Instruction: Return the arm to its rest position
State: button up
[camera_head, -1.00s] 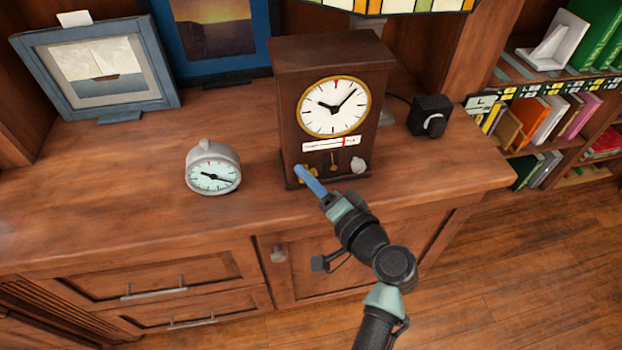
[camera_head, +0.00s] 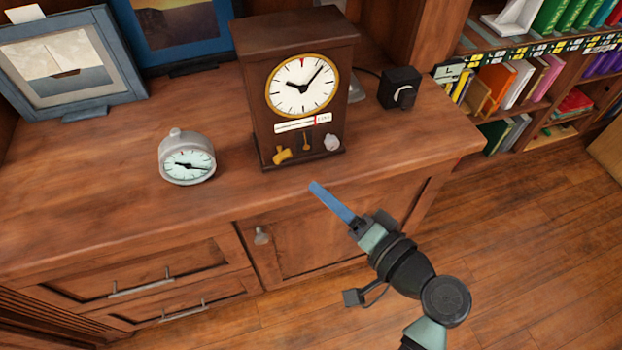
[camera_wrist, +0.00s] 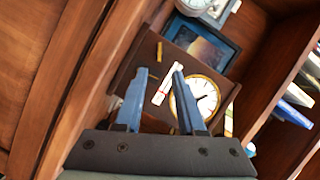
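My gripper (camera_head: 320,190) has blue fingers and is in front of the dark wooden clock (camera_head: 292,95), clear of it, near the cabinet's front edge. In the wrist view my gripper (camera_wrist: 159,72) shows two blue fingers apart with nothing held between them. The clock face (camera_wrist: 203,97) and its white strip with a red marker (camera_wrist: 164,84) lie beyond the fingers. My arm reaches up from the lower right of the head view.
A small grey round clock (camera_head: 187,158) stands left on the cabinet top (camera_head: 95,190). A black box with a dial (camera_head: 400,88) is to the right. Framed pictures (camera_head: 70,65) stand at the back. Bookshelves (camera_head: 510,85) are at the right, with open floor (camera_head: 520,250) in front.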

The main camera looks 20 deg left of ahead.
jog(key=shift+s+d, duration=0.3)
jog(key=shift+d, duration=0.05)
dwell(0.3)
jog(key=w+d+r+n+t+h, duration=0.1)
jog(key=w+d+r+t+h, duration=0.25)
jog(key=r, duration=0.85)
jog(key=w+r+n+t+h, duration=0.2)
jog(key=w+r+t+h, duration=0.3)
jog(key=r, duration=0.6)
jog(key=s+d+r+t+h, duration=0.1)
jog(key=s+r+t+h, duration=0.15)
jog(key=s+r, duration=0.45)
jog(key=s+r+t+h, duration=0.15)
jog(key=r+t, duration=0.25)
jog(key=r, duration=0.8)
jog(key=s+d+r+t+h, duration=0.1)
jog(key=s+r+t, duration=0.2)
jog(key=s+r, duration=0.45)
notch_tip(320, 180, up, 19)
jog(key=w+p, duration=0.2)
jog(key=p, duration=1.6)
jog(key=shift+w+m, duration=0.2)
jog(key=shift+m, duration=0.2)
jog(key=shift+y, duration=0.25)
